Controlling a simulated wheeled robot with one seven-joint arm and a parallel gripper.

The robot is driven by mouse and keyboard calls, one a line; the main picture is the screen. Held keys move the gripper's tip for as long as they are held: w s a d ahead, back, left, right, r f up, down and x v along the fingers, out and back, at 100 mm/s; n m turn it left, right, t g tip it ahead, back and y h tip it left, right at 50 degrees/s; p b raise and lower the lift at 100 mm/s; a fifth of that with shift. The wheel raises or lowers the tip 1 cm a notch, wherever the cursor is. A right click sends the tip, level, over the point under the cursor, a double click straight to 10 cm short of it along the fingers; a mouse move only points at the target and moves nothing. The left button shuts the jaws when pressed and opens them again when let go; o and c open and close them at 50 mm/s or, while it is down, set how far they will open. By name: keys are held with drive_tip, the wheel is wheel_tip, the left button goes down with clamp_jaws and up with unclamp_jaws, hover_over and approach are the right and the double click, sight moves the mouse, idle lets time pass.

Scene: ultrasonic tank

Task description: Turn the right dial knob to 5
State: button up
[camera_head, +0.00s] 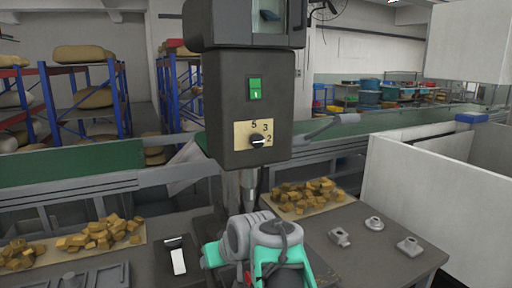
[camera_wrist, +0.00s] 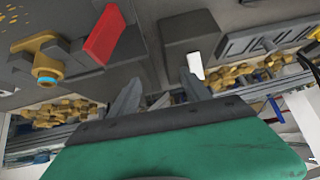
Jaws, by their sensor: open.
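The dial knob (camera_head: 258,141) is small and black, on a tan plate (camera_head: 242,137) marked 5, 3 and 2 on the dark machine housing (camera_head: 222,100). Its pale mark appears to lie toward the 2; the exact angle is too small to tell. Only one dial shows. In the wrist view my gripper (camera_wrist: 160,95) is open, its two grey fingers apart with nothing between them. In the head view my grey and teal arm is below the housing, apart from the knob, and the fingertips cannot be made out. The knob is not seen in the wrist view.
A green switch (camera_head: 255,89) sits above the dial. A grey lever (camera_head: 318,128) sticks out right of the housing. Trays of tan blocks (camera_head: 303,197) and grey metal parts (camera_head: 374,223) lie on the table. A white partition (camera_head: 430,210) stands at right.

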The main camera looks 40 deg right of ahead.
drive_tip(key=d+r+t+h, duration=0.2)
drive_tip(key=d+r, duration=0.5)
drive_tip(key=n+t+h, duration=0.2)
drive_tip(key=t, duration=0.5)
approach(259, 142)
drive_tip(key=w, duration=0.1)
drive_tip(key=p+x, duration=0.1)
drive_tip(key=x, duration=0.6)
drive_tip(key=shift+w+d+r, duration=0.1)
drive_tip(key=shift+r, duration=0.05)
drive_tip(key=shift+w+d, duration=0.2)
drive_tip(key=shift+w, duration=0.25)
clamp_jaws()
